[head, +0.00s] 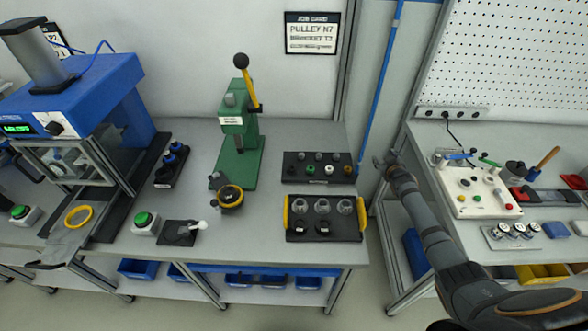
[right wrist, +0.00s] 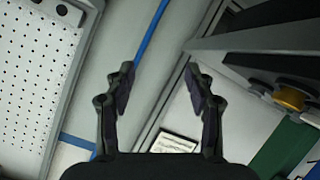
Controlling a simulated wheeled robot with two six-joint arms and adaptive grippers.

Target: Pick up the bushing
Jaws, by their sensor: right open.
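A black rack (head: 290,175) with several small parts stands at the right end of the middle bench. Its parts include grey, green, white and brass-coloured pieces; they are too small for me to tell which is the bushing. My right gripper (head: 388,161) is just right of this rack, above the gap between two benches, apart from the parts. In the right wrist view my right gripper (right wrist: 160,78) is open, with nothing between its fingers. A gold-coloured round part (right wrist: 289,98) shows at the right of that view. My left gripper is not in view.
A black tray (head: 296,232) with yellow handles holds clear and dark round parts in front of the rack. A green lever press (head: 235,160) stands left of the rack. A blue post (head: 381,90) rises behind my right gripper. A cluttered bench (head: 430,140) stands at right.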

